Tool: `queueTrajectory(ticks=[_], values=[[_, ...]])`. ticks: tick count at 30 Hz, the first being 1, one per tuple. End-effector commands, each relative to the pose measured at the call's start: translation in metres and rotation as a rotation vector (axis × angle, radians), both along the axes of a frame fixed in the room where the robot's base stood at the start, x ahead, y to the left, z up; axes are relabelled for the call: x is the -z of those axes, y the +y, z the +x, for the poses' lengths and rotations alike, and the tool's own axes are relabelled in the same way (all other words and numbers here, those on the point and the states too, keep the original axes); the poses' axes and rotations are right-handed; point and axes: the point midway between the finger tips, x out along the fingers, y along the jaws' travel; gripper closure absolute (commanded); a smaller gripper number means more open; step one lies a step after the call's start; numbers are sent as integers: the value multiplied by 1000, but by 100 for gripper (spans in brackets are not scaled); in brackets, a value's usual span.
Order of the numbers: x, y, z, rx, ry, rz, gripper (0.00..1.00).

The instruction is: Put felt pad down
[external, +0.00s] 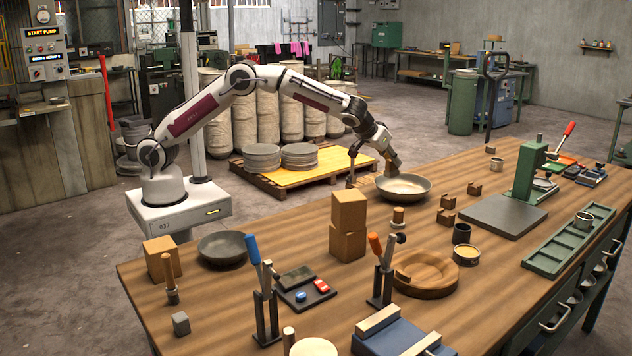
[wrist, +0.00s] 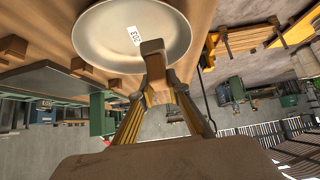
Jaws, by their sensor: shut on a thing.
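My gripper (external: 388,157) is at the back of the workbench, just above the far rim of a shallow metal bowl (external: 404,188). It is shut on a small brown block-like piece (external: 393,165), which looks like the felt pad. In the wrist view this piece (wrist: 152,48) overlaps the rim of the pale bowl (wrist: 120,35), which carries a white number label. I cannot tell whether the piece touches the bowl. A large brown shape close to the camera fills the bottom of the wrist view and hides part of the gripper.
Small wooden blocks (external: 446,201) lie right of the bowl. A stack of two wooden boxes (external: 348,225) stands in front to the left. A green press (external: 527,170) and its dark plate (external: 495,216) stand to the right. A dark bowl (external: 222,247) sits at the left.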

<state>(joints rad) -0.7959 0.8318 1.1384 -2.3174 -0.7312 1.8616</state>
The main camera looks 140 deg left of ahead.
Motion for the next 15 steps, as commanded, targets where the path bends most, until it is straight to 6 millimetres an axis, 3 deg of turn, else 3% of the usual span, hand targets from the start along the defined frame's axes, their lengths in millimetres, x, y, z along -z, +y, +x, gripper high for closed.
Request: queueTrajectory(ticks=[5,15], values=[[4,0,0,0,1,0,100],[42,0,0,1,2,-1,100]])
